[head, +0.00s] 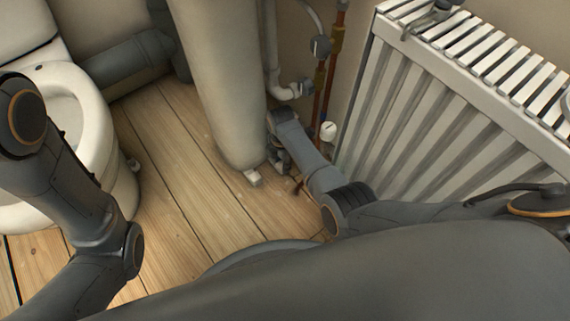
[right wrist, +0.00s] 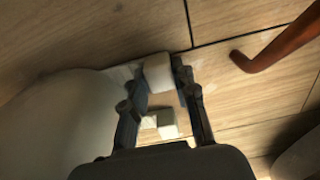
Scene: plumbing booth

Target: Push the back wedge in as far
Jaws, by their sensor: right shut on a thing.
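A grey-white pedestal (head: 222,80) stands on the wooden floor; its side fills the left of the right wrist view (right wrist: 60,115). A small white wedge (head: 252,178) sits at the foot of its near side. My right gripper (head: 283,163) is low beside the pedestal's right side. In the right wrist view its fingers (right wrist: 158,82) are shut on a pale wedge (right wrist: 157,68) at the tips. Another pale block (right wrist: 167,124) shows lower between the fingers. In the head view the gripper hides the held wedge. My left gripper is out of view.
Copper pipes (head: 324,85) rise close behind my right gripper; one also crosses the right wrist view (right wrist: 275,45). A white radiator (head: 400,110) stands to the right. A toilet (head: 75,95) is at the left. Floorboards (head: 170,150) between toilet and pedestal are clear.

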